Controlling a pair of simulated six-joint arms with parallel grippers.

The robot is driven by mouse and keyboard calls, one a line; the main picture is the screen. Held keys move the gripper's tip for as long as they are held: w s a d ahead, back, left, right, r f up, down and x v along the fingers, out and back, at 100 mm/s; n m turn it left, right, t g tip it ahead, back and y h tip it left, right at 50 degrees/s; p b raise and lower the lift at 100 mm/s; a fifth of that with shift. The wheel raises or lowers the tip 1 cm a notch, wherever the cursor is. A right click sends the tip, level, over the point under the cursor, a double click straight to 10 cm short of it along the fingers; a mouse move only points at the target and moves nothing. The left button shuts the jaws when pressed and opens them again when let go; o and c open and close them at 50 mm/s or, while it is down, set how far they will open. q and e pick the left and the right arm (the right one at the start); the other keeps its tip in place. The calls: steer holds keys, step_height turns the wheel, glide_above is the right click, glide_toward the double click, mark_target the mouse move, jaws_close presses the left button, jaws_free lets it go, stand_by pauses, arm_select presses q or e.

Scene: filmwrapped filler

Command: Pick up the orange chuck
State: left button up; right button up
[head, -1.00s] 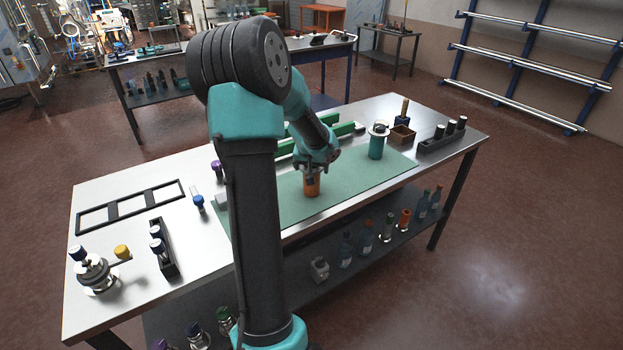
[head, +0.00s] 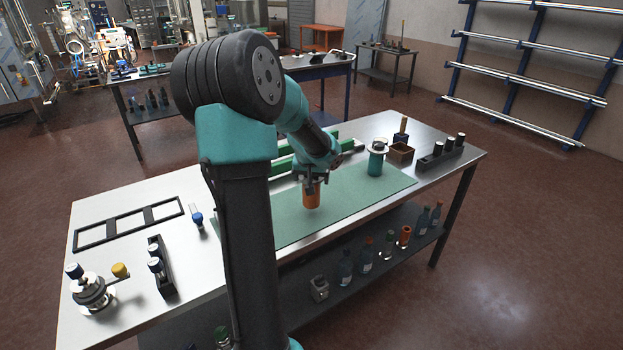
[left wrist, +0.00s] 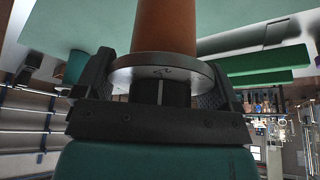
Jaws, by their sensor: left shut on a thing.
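The orange chuck (head: 312,196) is upright over the green mat (head: 350,204) in the head view. My left gripper (head: 313,176) is above it, shut on its top end. In the left wrist view, the fingers of my left gripper (left wrist: 160,88) close from both sides at the grey metal flange (left wrist: 162,70) of the orange chuck (left wrist: 166,25). The chuck's far end is cut off there. I cannot tell for sure whether its base touches the mat. My right gripper is not in view.
A teal chuck (head: 376,163) stands to the right on the mat, near a brown box (head: 400,153) and a black rack (head: 440,158). Green bars (head: 285,164) lie behind. A black frame (head: 130,223) and a metal fixture (head: 92,290) are at left. The mat's front is clear.

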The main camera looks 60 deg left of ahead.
arm_select(q)
steer(key=s+d, duration=0.3)
steer(key=d, duration=0.3)
steer(key=s+d+r, duration=0.1)
steer(key=s+d, duration=0.2)
steer(key=d, duration=0.4)
steer(key=shift+s+d+r, duration=0.2)
steer(key=shift+r, duration=0.05)
